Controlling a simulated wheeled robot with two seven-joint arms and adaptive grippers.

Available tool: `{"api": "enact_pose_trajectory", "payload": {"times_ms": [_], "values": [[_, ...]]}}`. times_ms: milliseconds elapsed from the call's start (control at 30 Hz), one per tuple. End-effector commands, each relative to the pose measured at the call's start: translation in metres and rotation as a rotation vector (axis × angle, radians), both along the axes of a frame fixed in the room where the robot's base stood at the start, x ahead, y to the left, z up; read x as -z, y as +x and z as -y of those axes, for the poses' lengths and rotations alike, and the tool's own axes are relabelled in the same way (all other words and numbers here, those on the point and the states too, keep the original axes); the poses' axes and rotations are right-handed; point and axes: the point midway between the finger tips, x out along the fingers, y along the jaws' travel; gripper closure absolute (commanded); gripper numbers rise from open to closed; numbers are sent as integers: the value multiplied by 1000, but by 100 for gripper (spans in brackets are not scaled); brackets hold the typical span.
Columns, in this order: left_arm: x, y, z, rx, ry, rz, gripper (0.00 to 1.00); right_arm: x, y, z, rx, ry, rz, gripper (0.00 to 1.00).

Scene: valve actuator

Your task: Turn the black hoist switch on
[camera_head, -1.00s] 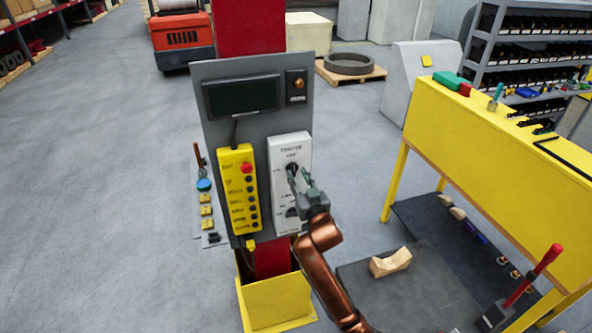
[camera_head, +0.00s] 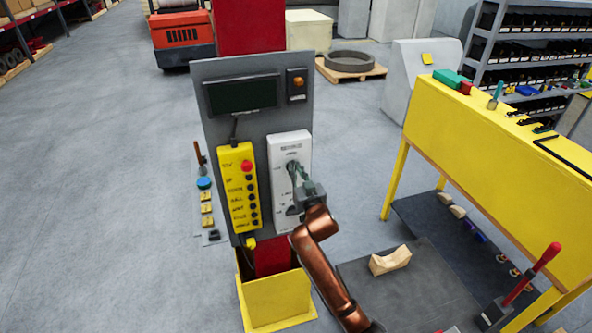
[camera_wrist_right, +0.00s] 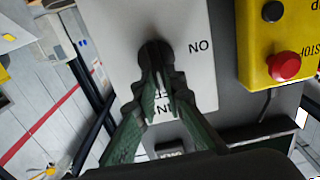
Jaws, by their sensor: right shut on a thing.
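The white switch panel (camera_head: 280,187) is mounted upright on the grey board, and it fills the middle of the right wrist view (camera_wrist_right: 190,20). The black hoist switch (camera_wrist_right: 154,50) is a dark rotary knob on it, with "NO" lettering beside it, upside down in that view. In the head view the knob (camera_head: 292,165) is at the panel's upper part, partly covered by my gripper. My right gripper (camera_wrist_right: 158,82) has its green fingers closed together on the knob; it also shows in the head view (camera_head: 299,174). My left gripper is not in view.
A yellow button pendant (camera_head: 238,190) with a red stop button (camera_wrist_right: 286,66) hangs close beside the panel. A dark screen (camera_head: 242,95) is above. A yellow workbench (camera_head: 500,130) stands to the right. Open floor lies left of the board.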

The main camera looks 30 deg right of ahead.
Motion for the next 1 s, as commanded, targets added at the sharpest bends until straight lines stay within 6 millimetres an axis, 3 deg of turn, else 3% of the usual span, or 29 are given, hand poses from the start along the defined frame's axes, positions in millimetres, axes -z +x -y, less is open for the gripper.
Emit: {"api": "enact_pose_trajectory", "payload": {"times_ms": [533, 1000], "values": [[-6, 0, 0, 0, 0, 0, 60, -1, 0, -1, 0, -67, -17, 100], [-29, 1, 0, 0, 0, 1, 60, 1, 2, -8, 0, -440, -109, 100]]}}
